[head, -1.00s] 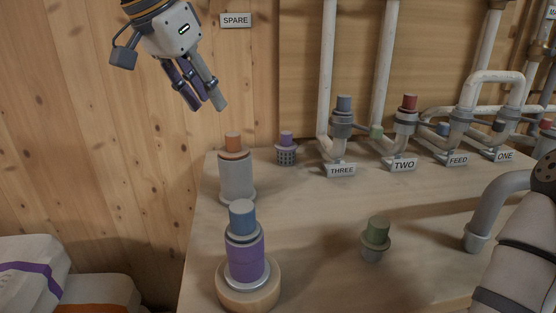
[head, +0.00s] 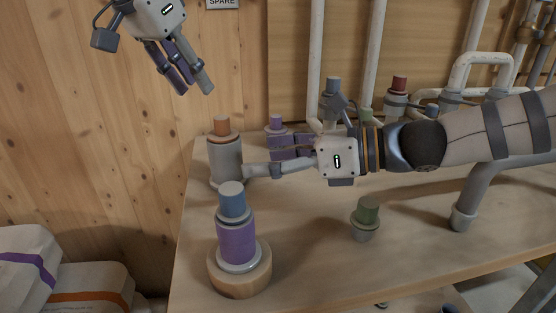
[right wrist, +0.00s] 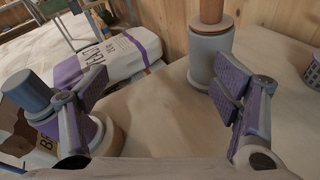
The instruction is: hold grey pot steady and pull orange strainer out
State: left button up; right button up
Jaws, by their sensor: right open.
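The grey pot (head: 226,162) stands upright on the table, with the orange strainer (head: 220,126) seated in its top. In the right wrist view the pot (right wrist: 209,62) and strainer (right wrist: 211,11) are ahead, beyond the right-hand finger, which overlaps the pot's lower edge. My right gripper (head: 264,160) is open and empty, its fingers pointing left towards the pot; one fingertip overlaps the pot's lower side in the head view, and contact cannot be told. My left gripper (head: 195,88) hangs above and left of the pot, fingers apart and empty.
A purple container with a blue top (head: 236,238) stands on a round wooden base in front of the pot. A purple-topped strainer (head: 276,124) is behind my right gripper. A green-topped piece (head: 366,216) stands to the right. Pipes line the back; sacks (head: 88,286) lie lower left.

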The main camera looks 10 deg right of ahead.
aim_at(239, 162)
jog(key=w+f+h, duration=0.1)
jog(key=w+d+f, duration=0.1)
jog(key=w, duration=0.1)
jog(key=w+d+f+t+h, duration=0.1)
jog(key=w, duration=0.1)
jog(key=shift+w+d+f+h, duration=0.1)
jog(key=shift+w+d+h, duration=0.05)
jog(key=shift+w+h, duration=0.15)
jog(key=x, duration=1.1)
jog(key=shift+w+a+f, duration=0.1)
jog(key=shift+a+f, duration=0.1)
jog(key=shift+a, duration=0.1)
